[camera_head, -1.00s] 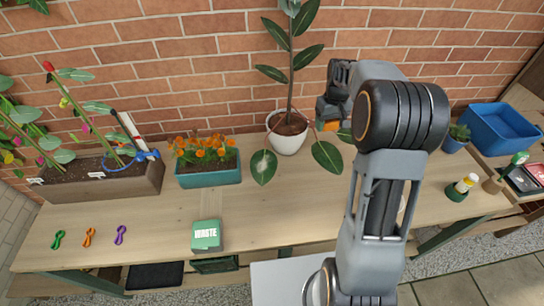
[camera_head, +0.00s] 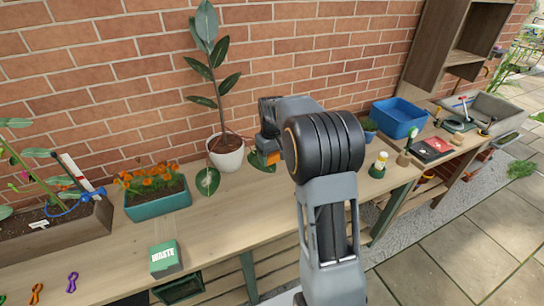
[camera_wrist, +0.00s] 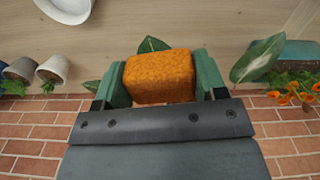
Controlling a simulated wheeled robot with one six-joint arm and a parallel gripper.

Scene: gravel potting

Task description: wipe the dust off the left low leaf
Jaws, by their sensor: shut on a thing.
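The rubber plant stands in a white pot (camera_head: 226,155) by the brick wall. Its left low leaf (camera_head: 208,182) hangs in front of the pot over the bench; a large green leaf in the wrist view (camera_wrist: 257,58) near the flower box appears to be this one. My gripper (camera_head: 266,148) is right of the pot, shut on an orange sponge (camera_wrist: 160,77) between its green fingers. The sponge is apart from the left low leaf. The right low leaf (camera_head: 262,166) is partly hidden behind the sponge.
A teal flower box (camera_head: 160,205) stands left of the pot, with a green WASTE box (camera_head: 166,258) in front. The bench between the WASTE box and my arm is clear.

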